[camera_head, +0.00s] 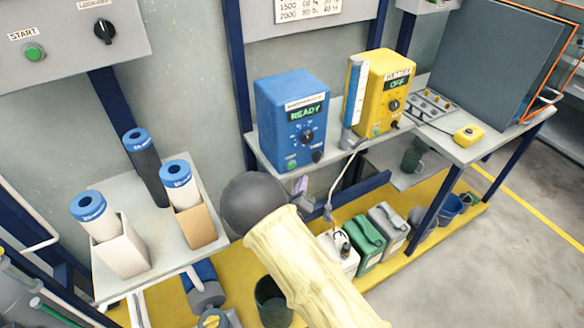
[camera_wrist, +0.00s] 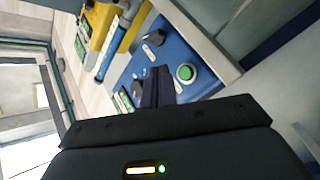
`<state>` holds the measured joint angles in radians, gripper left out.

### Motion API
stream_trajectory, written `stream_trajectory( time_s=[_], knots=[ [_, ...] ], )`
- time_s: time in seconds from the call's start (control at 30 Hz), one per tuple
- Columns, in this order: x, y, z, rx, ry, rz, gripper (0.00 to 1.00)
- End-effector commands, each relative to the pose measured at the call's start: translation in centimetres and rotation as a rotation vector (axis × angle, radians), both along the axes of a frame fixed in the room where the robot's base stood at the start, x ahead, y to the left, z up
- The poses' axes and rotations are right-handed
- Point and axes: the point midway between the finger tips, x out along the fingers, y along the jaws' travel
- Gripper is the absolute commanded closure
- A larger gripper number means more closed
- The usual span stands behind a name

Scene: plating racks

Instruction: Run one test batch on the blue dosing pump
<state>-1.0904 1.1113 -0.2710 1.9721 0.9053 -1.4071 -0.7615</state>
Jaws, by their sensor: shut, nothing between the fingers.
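The blue dosing pump (camera_head: 290,97) stands on the grey bench. Its display (camera_head: 306,113) reads READY, with a dial below, a green button (camera_head: 291,164) at lower left and a black knob (camera_head: 317,156) at lower right. The wrist view shows the blue pump face (camera_wrist: 172,48) sideways, with the green button (camera_wrist: 186,72) close by the fingers. My gripper (camera_wrist: 157,88) is shut and empty, in front of the pump's face beside the green button. I cannot tell whether it touches the face. In the head view my arm hides most of the gripper.
Canisters (camera_head: 367,246) stand on the yellow lower shelf. Blue-capped cylinders (camera_head: 90,212) stand at left. A yellow pendant (camera_head: 468,135) lies on the bench at right.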

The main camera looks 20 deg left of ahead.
Motion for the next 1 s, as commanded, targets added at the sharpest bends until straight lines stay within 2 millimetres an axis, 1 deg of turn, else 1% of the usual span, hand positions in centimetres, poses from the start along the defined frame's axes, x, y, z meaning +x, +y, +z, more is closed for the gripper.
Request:
stream_trajectory(
  time_s=[0.2,0.33,1.0],
  knots=[
    [1.6,1.8,-0.1,0.002,-0.001,-0.001,1.00],
    [2.1,2.4,-0.1,0.000,0.001,-0.001,1.00],
    [2.2,2.5,0.0,-0.001,0.001,-0.001,1.00]
  ],
)
